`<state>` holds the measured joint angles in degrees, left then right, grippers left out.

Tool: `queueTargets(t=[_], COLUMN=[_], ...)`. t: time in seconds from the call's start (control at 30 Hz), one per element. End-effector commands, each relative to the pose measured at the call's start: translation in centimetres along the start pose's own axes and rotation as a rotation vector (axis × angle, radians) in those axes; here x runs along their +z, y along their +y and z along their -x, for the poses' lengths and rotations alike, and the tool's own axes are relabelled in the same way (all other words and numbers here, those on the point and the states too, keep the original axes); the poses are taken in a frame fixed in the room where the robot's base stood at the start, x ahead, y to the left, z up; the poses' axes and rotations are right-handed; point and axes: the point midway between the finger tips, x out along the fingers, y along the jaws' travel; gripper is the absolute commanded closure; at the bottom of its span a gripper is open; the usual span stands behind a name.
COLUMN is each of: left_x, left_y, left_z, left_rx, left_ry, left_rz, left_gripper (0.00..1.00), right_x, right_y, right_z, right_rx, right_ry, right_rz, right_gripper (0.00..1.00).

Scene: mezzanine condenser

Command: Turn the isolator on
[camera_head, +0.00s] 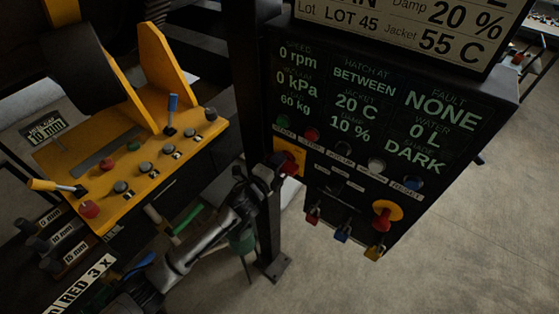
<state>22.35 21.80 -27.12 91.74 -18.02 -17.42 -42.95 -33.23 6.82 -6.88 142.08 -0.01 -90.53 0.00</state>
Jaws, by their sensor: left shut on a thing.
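The isolator (292,152), a red handle on a yellow plate, sits at the lower left edge of the black control panel (325,185). My left gripper (277,168) reaches it from the lower left and is shut on its red handle. The gripper covers part of the handle and plate, so I cannot tell the handle's exact angle. The panel screen (355,95) shows green text, with 0 rpm, 0 kPa, fault NONE and DARK at the lower right. My right gripper is not in view.
A red mushroom button (383,216) on a yellow disc is at the panel's lower right. A row of push buttons runs under the screen. A yellow console (130,165) with levers stands left. A black post (268,225) stands beside my gripper.

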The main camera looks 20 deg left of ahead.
Motion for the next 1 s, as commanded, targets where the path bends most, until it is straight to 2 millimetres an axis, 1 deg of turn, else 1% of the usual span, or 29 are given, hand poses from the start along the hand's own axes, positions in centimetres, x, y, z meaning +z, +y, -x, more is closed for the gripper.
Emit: queueTargets(t=[0.3,0.6,0.8,1.0], left_x=[-0.1,-0.1,-0.2,-0.2], left_y=[0.2,0.4,0.5,0.6], left_z=[0.0,0.0,0.0,0.0], left_rx=[0.000,0.000,0.001,0.000], left_ry=[0.000,0.000,-0.001,-0.001], left_rz=[0.303,0.550,0.667,0.742], left_gripper=[0.98,0.98,0.98,0.98], right_x=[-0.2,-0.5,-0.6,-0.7], right_y=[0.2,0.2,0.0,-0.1], right_z=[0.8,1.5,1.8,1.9], right_rx=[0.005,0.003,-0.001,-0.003], right_ry=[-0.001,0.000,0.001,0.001], right_rz=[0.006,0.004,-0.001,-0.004], right_gripper=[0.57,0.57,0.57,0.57])
